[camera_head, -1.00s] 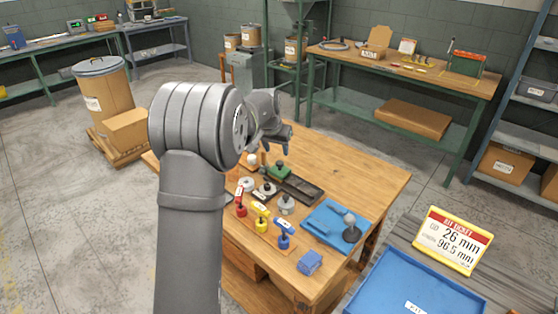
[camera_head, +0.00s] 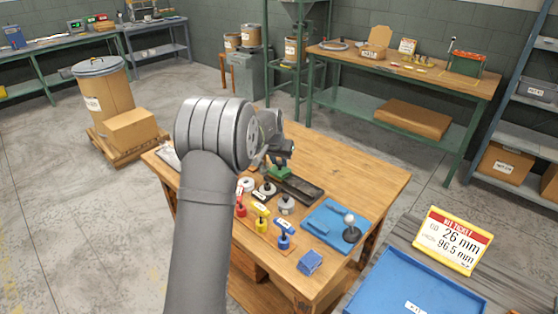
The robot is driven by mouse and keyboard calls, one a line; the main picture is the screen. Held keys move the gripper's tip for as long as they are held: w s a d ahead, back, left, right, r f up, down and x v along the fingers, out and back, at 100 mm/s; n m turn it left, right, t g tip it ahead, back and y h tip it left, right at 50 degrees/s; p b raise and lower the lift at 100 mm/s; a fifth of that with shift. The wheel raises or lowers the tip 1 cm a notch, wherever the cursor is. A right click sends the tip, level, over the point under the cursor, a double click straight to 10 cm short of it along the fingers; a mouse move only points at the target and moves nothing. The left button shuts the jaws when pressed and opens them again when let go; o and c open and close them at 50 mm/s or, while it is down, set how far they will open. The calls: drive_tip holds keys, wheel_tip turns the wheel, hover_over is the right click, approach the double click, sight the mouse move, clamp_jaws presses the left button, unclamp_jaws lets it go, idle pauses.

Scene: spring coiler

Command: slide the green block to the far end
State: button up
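The green block (camera_head: 279,172) sits at the back left end of a dark track (camera_head: 303,190) on the wooden table. My gripper (camera_head: 281,156) is just above and behind the block, pointing down at it. The arm hides part of the gripper and the area to its left. The fingers are too small and dark to show whether they are open or shut, or whether they touch the block.
Red (camera_head: 240,209), yellow (camera_head: 261,222) and blue (camera_head: 284,239) levers stand on the front of the table. Round grey parts (camera_head: 266,191) sit beside the track. A blue mat (camera_head: 333,225) with a knobbed stand (camera_head: 351,231) lies to the right. The table's back right is clear.

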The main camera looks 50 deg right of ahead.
clamp_jaws()
drive_tip(key=s, duration=1.3)
drive_tip(key=shift+s, duration=0.1)
drive_tip(key=o, duration=0.9)
unclamp_jaws()
drive_tip(key=shift+s, duration=0.1)
drive_tip(key=shift+c, duration=0.2)
drive_tip(key=shift+o, duration=0.2)
drive_tip(key=shift+a+r, duration=0.1)
drive_tip(key=shift+r, duration=0.2)
drive_tip(key=v, duration=1.6)
drive_tip(key=shift+a+r, duration=0.2)
drive_tip(key=shift+r, duration=0.1)
